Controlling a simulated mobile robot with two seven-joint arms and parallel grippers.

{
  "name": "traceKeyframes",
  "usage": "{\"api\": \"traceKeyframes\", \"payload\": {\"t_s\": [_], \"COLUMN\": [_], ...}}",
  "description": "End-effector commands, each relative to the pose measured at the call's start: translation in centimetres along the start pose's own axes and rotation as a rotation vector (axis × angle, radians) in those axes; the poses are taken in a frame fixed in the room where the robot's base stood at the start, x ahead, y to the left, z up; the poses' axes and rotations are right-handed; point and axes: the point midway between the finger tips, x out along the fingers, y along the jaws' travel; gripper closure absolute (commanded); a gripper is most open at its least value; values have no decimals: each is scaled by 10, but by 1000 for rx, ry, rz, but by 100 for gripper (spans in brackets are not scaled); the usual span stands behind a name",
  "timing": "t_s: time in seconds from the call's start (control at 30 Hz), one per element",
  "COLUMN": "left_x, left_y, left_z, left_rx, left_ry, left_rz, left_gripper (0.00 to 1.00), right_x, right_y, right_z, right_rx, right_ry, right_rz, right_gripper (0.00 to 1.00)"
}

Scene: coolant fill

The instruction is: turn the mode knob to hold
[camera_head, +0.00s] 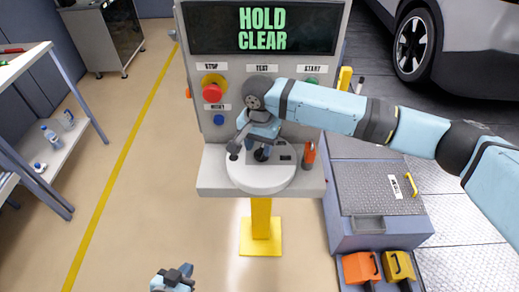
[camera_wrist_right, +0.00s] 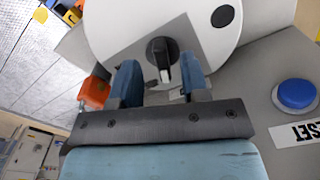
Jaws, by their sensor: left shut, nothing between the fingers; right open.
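The mode knob (camera_wrist_right: 160,50) is black with a pale pointer line and sits on a grey plate (camera_wrist_right: 186,36) in the right wrist view. In the head view it is a dark round shape (camera_head: 262,154) on the console shelf, partly covered by my right gripper (camera_head: 260,143). My right gripper (camera_wrist_right: 162,72) is open, with one blue finger on each side of the knob's lower part. I cannot tell whether either finger touches it. The console screen (camera_head: 263,28) reads HOLD CLEAR. My left gripper (camera_head: 173,276) is shut and empty at the bottom of the head view.
The console has a red stop button (camera_head: 212,92), a green start button (camera_head: 312,82) and a blue reset button (camera_head: 219,119). A grey cabinet (camera_head: 378,200) is further right.

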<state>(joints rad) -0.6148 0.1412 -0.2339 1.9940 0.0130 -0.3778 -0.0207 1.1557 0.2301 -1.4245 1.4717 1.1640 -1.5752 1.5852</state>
Motion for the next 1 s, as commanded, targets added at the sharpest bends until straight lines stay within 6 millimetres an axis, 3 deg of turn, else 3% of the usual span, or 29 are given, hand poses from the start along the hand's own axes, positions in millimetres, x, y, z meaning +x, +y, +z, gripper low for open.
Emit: {"api": "traceKeyframes", "payload": {"t_s": [0.2,0.53,0.73,1.0], "left_x": [0,0,0,-5], "left_y": [0,1,1,1], "left_z": [-1,-1,-1,-9], "left_rx": [-1,-2,-2,-2], "left_ry": [0,0,0,0], "left_rz": [0,1,1,1], "left_gripper": [100,100,100,100], "right_x": [22,26,26,22], "right_y": [0,0,0,7], "right_z": [0,0,0,-2], "right_rx": [1,0,0,-11], "right_ry": [-1,-1,-1,-3], "right_rz": [0,-1,-1,-1], "right_gripper": [58,58,100,100]}}
